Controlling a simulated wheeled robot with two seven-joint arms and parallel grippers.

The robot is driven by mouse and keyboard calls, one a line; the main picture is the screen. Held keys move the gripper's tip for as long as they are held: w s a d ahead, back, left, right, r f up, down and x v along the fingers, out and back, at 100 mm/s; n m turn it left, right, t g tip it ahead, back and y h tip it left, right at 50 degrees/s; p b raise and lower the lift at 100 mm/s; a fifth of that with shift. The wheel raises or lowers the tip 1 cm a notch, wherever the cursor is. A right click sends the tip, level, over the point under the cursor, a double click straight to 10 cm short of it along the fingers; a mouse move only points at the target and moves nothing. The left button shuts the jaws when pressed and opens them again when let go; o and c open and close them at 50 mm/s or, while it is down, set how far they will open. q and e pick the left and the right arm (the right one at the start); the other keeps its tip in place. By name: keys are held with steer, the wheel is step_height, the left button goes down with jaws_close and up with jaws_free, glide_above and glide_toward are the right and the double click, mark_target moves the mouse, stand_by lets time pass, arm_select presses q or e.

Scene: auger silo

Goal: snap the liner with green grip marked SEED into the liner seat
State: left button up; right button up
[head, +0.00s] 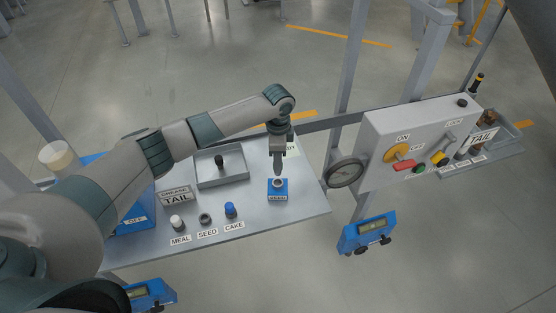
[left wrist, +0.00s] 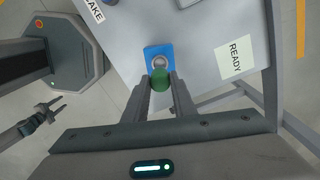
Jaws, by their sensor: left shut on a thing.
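My left gripper (head: 278,170) points straight down over the blue block of the liner seat (head: 278,194), near the tray table's right end. In the left wrist view its two fingers are shut on the liner with green grip (left wrist: 160,80). The green grip hides the liner's lower part and any marking. The seat's round opening shows just beyond the grip on the blue block (left wrist: 152,52). I cannot tell whether the liner touches the seat. My right gripper (left wrist: 55,105) is far off at the lower left of the wrist view, its fingers looking apart and empty.
A white-topped liner (head: 177,222) stands at MEAL and a blue-topped one (head: 231,210) at CAKE. An empty dark ring (head: 205,219) sits at SEED. A grey tray (head: 238,179) holds a black-topped piece. A READY card (left wrist: 235,57) lies beside the seat. A control box (head: 385,135) stands right.

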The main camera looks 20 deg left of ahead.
arm_select(q)
steer(key=shift+p, duration=0.35)
steer(key=shift+f+b, duration=0.5)
steer(key=shift+f, duration=0.25)
steer(key=shift+f+b, duration=0.5)
steer(key=shift+f, duration=0.85)
steer(key=shift+p, duration=0.35)
